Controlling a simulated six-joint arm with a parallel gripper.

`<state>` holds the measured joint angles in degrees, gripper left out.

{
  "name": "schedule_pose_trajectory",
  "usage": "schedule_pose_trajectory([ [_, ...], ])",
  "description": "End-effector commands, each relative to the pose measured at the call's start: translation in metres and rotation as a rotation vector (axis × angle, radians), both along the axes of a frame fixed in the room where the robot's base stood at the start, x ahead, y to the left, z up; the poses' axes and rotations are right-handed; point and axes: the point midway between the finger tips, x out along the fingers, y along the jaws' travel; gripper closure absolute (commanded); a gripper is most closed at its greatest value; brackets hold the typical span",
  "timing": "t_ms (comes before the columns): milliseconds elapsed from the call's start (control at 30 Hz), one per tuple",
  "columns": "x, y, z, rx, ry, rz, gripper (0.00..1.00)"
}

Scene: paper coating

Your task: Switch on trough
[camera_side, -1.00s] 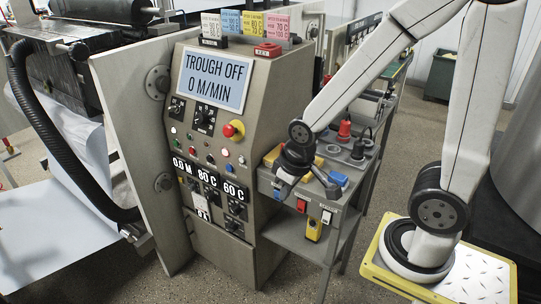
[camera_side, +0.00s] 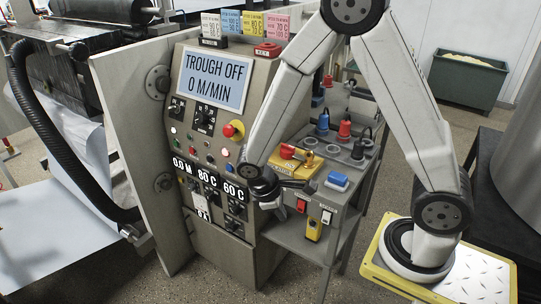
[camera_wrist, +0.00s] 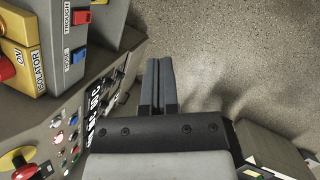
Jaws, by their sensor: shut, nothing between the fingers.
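The red trough switch (camera_side: 302,205) is on the front of the grey side stand. It also shows at the top left of the wrist view (camera_wrist: 82,17), beside its TROUGH label. A blue switch (camera_wrist: 78,55) is below it there. The panel display (camera_side: 214,80) reads TROUGH OFF, 0 M/MIN. My gripper (camera_side: 308,187) is in front of the stand, close to the panel's right side. In the wrist view its fingers (camera_wrist: 160,62) are together and empty, over bare floor, apart from the switches. The blue switch seems hidden behind my gripper in the side view.
A yellow isolator box (camera_side: 293,165) with a red handle is on the stand, with a blue block (camera_side: 337,181) and several plugs and sockets nearby. A red-and-yellow emergency button (camera_side: 233,130) and lit buttons are on the panel.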

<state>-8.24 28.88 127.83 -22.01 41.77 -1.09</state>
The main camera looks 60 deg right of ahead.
Motion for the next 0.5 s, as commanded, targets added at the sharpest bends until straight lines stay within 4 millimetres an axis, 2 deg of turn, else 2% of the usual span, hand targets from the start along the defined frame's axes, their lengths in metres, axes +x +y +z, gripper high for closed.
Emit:
schedule_pose_trajectory([
  [500, 0.011, -0.012, -0.051, -0.239, 0.280, 0.280, 1.00],
])
